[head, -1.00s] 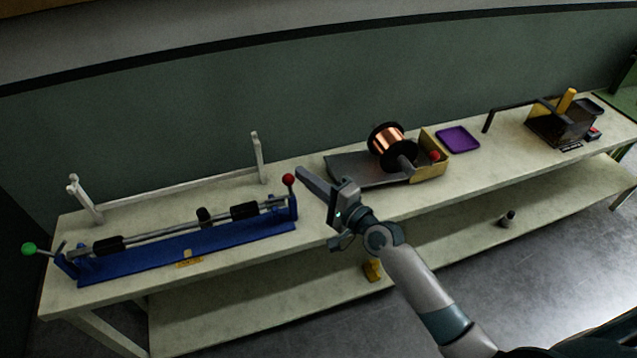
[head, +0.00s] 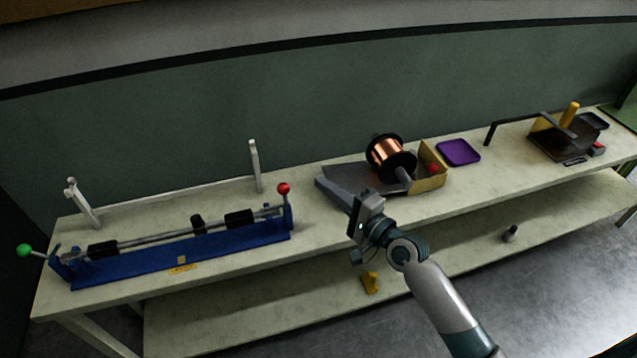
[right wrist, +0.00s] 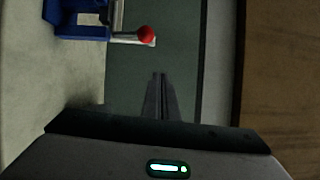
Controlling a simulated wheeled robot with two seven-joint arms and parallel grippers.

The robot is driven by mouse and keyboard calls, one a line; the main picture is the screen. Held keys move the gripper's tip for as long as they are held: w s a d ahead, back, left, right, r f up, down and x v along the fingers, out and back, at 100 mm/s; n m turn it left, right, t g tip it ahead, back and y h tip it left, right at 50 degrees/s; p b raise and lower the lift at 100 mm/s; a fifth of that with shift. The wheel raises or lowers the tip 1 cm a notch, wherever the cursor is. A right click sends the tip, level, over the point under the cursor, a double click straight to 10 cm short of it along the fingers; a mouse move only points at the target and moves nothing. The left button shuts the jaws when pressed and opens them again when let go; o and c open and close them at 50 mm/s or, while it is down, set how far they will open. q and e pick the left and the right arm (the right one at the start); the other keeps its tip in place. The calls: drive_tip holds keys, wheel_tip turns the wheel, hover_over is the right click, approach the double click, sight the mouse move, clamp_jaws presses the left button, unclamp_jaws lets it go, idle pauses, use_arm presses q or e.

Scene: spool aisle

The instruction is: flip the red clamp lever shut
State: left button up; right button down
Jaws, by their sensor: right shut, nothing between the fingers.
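The red-knobbed clamp lever (head: 284,188) stands up at the right end of the blue fixture (head: 180,258) on the bench. It also shows in the right wrist view, its red ball (right wrist: 146,34) at the end of a short pale arm. My right gripper (head: 323,182) is to the right of the lever, apart from it, with its fingers pointing up and left in front of the grey tray. In the right wrist view its fingers (right wrist: 160,76) are together and empty, below and slightly right of the red ball. My left gripper is not in view.
A green-knobbed lever (head: 24,250) is at the fixture's left end. Behind the fixture stands a white two-post rack (head: 255,165). The bench front strip is clear.

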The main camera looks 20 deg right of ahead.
drive_tip(key=shift+r+b+v, duration=0.2)
drive_tip(key=shift+b+v, duration=0.15)
drive_tip(key=shift+v, duration=1.1)
drive_tip(key=shift+r+b+v, duration=0.2)
drive_tip(key=shift+b+v, duration=0.1)
drive_tip(key=shift+v, duration=1.1)
